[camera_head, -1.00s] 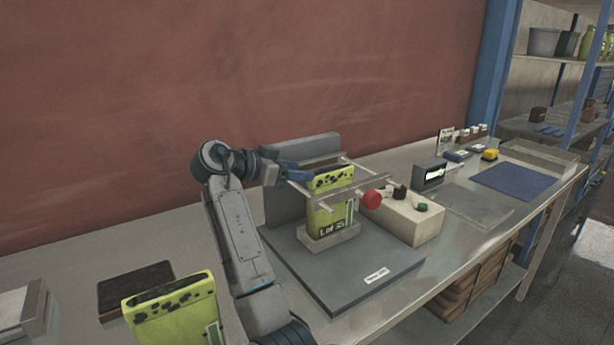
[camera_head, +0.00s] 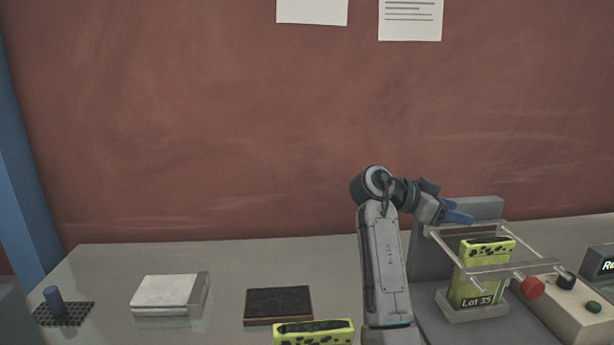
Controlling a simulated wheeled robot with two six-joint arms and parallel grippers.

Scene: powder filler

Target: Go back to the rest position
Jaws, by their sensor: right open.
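My right gripper (camera_head: 461,217) is in the camera_head view, its blue fingers at the back left of the filling machine, just above and left of a yellow-green bag. It is open and holds nothing that I can see. The bag (camera_head: 484,270), marked "Lot 35", stands upright in a small holder on the machine (camera_head: 455,330), behind the clear front bar. My right arm rises from the bottom of the picture. My left gripper is out of view.
A second yellow-green bag (camera_head: 314,333) shows at the bottom edge, left of my arm. A dark flat block (camera_head: 278,305), a white-topped scale-like box (camera_head: 166,292) and a black grid with a blue peg (camera_head: 54,299) are on the table. A red knob (camera_head: 532,288) is on the control box.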

